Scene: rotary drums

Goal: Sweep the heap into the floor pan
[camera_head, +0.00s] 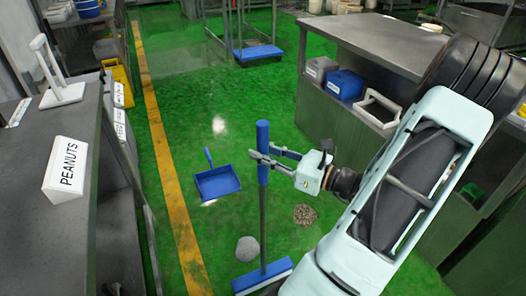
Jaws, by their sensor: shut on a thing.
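My gripper (262,161) is shut on the blue upper grip of a broom (263,215), which hangs nearly upright. The broom's wide blue head (262,278) is low at the bottom of the view; I cannot tell whether it touches the floor. A blue floor pan (218,183) lies on the green floor left of the broom, its handle pointing away. A brown speckled heap (305,214) lies on the floor right of the broom stick. A smooth grey mound (247,248) lies just left of the stick, between the pan and the broom head.
A counter (60,225) with a PEANUTS sign (69,170) stands at left. A steel bench (385,45) with blue and grey bins (345,84) on its lower shelf stands at right. A blue-based trolley (257,52) is at the back.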

